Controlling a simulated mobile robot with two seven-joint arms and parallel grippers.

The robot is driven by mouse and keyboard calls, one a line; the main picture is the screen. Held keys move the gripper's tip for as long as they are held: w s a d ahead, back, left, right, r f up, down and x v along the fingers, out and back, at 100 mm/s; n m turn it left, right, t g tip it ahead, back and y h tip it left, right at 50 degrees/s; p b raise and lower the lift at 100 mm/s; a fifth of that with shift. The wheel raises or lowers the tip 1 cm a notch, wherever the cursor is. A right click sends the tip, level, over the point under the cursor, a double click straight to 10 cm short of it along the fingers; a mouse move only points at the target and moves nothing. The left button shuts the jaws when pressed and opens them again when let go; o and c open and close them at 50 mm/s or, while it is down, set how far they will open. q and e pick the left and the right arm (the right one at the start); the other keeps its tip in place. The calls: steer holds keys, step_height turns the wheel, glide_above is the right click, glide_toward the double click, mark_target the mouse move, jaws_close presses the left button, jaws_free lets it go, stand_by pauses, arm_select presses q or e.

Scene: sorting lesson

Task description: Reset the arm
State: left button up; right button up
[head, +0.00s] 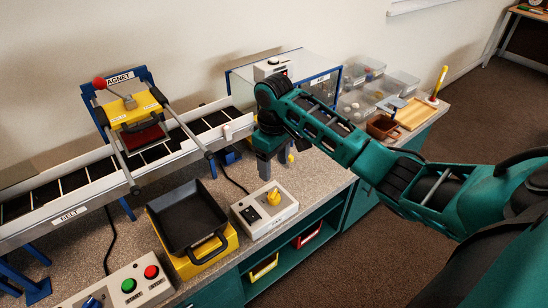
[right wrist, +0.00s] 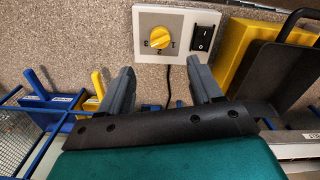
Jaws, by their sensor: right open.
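My right arm (head: 335,140) reaches in from the right of the head view, over the workbench. Its gripper (head: 273,165) points down above the bench, behind the grey control box (head: 250,222) with a yellow knob. In the right wrist view the two grey fingers (right wrist: 161,72) stand wide apart with nothing between them. The control box also shows there (right wrist: 150,18), beyond the fingertips, with its yellow knob (right wrist: 155,38) and a black switch (right wrist: 202,38). My left gripper is not in view.
A belt conveyor (head: 70,220) with a yellow magnet unit (head: 135,110) runs along the left. A black pan (head: 185,215) sits on a yellow stand. A start/stop box (head: 125,290) is in front. Clear bins (head: 360,75) and a brown tub (head: 383,127) stand beyond my arm.

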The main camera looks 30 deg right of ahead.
steer(key=shift+r, duration=0.75)
steer(key=s+a+f+t, duration=0.1)
steer(key=s+a+f, duration=0.3)
steer(key=s+a, duration=0.15)
steer(key=s+a+f+t, duration=0.1)
steer(key=s+a+f, duration=0.3)
steer(key=s, duration=0.3)
steer(key=s+r+m+t, duration=0.2)
steer(key=s+r, duration=0.2)
steer(key=s, duration=0.9)
steer(key=w+a+f+t+y, duration=0.2)
steer(key=w+f+t, duration=0.4)
steer(key=f, duration=0.3)
steer(key=shift+w+a+f+n+t, duration=0.15)
steer(key=shift+w+a+n+t, duration=0.25)
steer(key=shift+w, duration=0.45)
